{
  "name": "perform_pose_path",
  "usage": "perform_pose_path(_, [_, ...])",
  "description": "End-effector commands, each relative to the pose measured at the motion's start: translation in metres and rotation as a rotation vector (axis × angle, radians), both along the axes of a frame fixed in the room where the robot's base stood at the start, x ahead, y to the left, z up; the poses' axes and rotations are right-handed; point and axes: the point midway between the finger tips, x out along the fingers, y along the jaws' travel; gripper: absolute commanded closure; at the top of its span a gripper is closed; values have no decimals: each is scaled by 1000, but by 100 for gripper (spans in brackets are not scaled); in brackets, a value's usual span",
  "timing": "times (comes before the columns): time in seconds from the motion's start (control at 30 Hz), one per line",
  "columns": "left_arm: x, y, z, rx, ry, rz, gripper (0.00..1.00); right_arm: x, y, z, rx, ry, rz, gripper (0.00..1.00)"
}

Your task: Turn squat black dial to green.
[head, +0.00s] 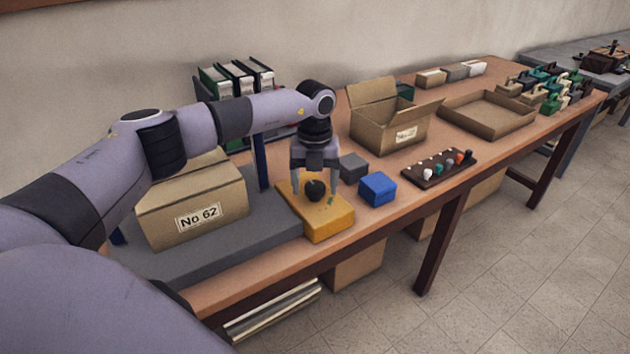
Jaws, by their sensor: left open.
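The squat black dial (315,190) sits on top of a yellow-orange box (322,222) near the front edge of the table. A small green mark (331,201) shows on the box top, to the right of the dial. My left gripper (315,187) points down over the box, with its fingers apart on the left and right of the dial. I cannot tell whether the fingers touch the dial. Which way the dial points is too small to tell. My right gripper is not in view.
A blue box (377,189) and a dark grey box (353,167) stand just right of the yellow box. A cardboard box marked No 62 (196,206) stands left on a grey mat. A board with coloured knobs (437,170) lies farther right, near an open carton (388,127).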

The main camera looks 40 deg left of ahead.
Motion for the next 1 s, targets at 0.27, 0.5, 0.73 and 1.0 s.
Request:
perform_pose_path(0.27, [0, 0, 0, -1, -1, -1, 47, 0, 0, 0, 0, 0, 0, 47])
perform_pose_path(0.5, [0, 0, 0, -1, -1, -2, 80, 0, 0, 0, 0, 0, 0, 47])
perform_pose_path(0.73, [0, 0, 0, -1, -1, -44, 80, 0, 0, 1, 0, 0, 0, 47])
perform_pose_path(1.0, [0, 1, 1, 0, -1, -210, 80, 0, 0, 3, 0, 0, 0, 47])
